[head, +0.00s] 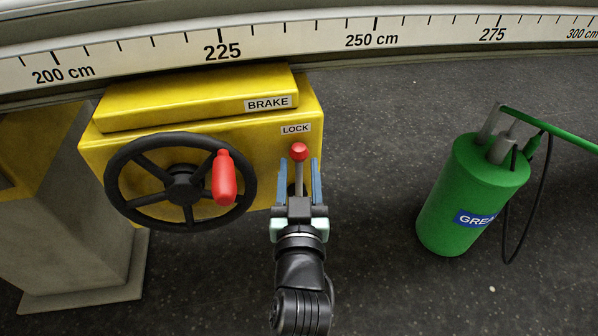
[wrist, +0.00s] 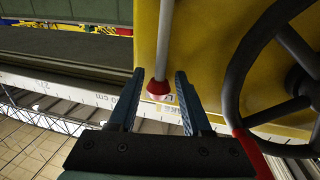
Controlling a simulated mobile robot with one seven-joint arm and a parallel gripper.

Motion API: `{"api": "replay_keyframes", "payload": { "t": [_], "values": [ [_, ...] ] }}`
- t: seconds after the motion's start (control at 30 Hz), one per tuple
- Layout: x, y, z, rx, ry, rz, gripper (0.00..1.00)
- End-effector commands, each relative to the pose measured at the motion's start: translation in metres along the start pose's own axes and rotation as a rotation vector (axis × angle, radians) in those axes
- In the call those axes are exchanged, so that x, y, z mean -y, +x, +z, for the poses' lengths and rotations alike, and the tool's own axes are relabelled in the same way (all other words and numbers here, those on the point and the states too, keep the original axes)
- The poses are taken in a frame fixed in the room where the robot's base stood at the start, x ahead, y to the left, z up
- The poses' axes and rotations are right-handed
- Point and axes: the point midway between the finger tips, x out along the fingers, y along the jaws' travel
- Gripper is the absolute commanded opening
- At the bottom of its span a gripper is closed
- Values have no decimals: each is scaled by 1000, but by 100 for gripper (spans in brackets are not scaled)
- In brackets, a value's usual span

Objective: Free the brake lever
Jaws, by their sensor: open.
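A lever with a grey rod and a red knob (head: 299,152) stands under the LOCK label (head: 296,128) on the yellow brake box (head: 190,110). My gripper (head: 300,163) is open, with one blue finger on each side of the lever in the head view. In the wrist view the red knob (wrist: 158,88) shows between the two fingers, with gaps on both sides. The pale rod (wrist: 164,40) runs up past the fingertips. No finger visibly touches the lever. The rod's lower end is partly hidden by my gripper in the head view.
A black handwheel (head: 128,212) with a red handle (head: 224,178) is on the box front, close left of my gripper. A green grease canister (head: 470,185) with a hose stands on the floor at right. A ruler-marked beam (head: 310,45) crosses above. Floor between gripper and canister is clear.

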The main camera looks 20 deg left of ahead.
Motion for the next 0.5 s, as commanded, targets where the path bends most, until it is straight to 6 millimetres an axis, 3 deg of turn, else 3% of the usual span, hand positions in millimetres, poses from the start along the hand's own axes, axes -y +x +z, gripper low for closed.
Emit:
{"api": "replay_keyframes", "payload": {
  "t": [0.3, 0.5],
  "values": [
    [0, 2, 0, 1, 0, 0, 49],
    [0, 2, 0, 0, 0, 0, 15]
  ]
}}
